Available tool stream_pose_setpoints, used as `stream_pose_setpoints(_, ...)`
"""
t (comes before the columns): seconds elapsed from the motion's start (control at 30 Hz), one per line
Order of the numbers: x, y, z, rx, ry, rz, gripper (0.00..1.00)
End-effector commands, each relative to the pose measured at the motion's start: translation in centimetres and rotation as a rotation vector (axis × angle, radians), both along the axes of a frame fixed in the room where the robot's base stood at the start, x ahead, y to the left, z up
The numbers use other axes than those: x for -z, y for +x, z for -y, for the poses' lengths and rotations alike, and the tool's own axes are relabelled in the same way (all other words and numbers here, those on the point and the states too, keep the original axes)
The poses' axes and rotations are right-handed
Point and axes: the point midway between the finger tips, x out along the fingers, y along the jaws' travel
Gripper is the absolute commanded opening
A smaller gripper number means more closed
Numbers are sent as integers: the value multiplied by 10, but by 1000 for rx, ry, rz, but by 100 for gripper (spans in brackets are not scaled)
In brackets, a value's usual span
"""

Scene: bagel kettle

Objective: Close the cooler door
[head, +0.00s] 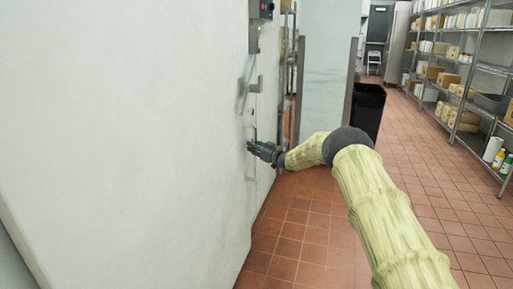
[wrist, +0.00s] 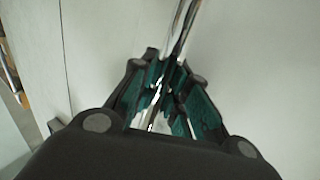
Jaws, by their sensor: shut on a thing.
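A large white panel (head: 120,130), which looks like the cooler door, fills the left of the head view. A metal handle or latch (head: 250,86) stands out near its right side. My gripper (head: 252,147) is against this side, below the latch. In the wrist view, a shiny metal bar (wrist: 182,30) runs down between the teal-padded fingers of my gripper (wrist: 163,98), which are closed around it. The white surface (wrist: 260,60) lies right behind the bar. The fingers hide the bar's lower part. I cannot tell how far the door stands open.
A control box (head: 262,9) is mounted high beside the panel. A pale upright panel (head: 325,75) and a black bin (head: 368,108) stand beyond my arm. Stocked wire shelves (head: 470,70) line the right. The red tile floor (head: 415,165) between is clear.

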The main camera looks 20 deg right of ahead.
Motion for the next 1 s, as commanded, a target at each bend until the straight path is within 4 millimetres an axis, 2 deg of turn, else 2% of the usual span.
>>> stream_pose_setpoints(0.03, -4, 1, -6, -6, 1, 5, 0)
stream_pose_setpoints(0.27, -3, -1, -5, -7, 2, 5, 0)
stream_pose_setpoints(0.3, -3, -1, -5, -8, 3, 4, 20)
stream_pose_setpoints(0.4, -2, -2, -4, -7, 3, 3, 38)
stream_pose_setpoints(1.0, 1, -8, 8, 2, 2, 0, 39)
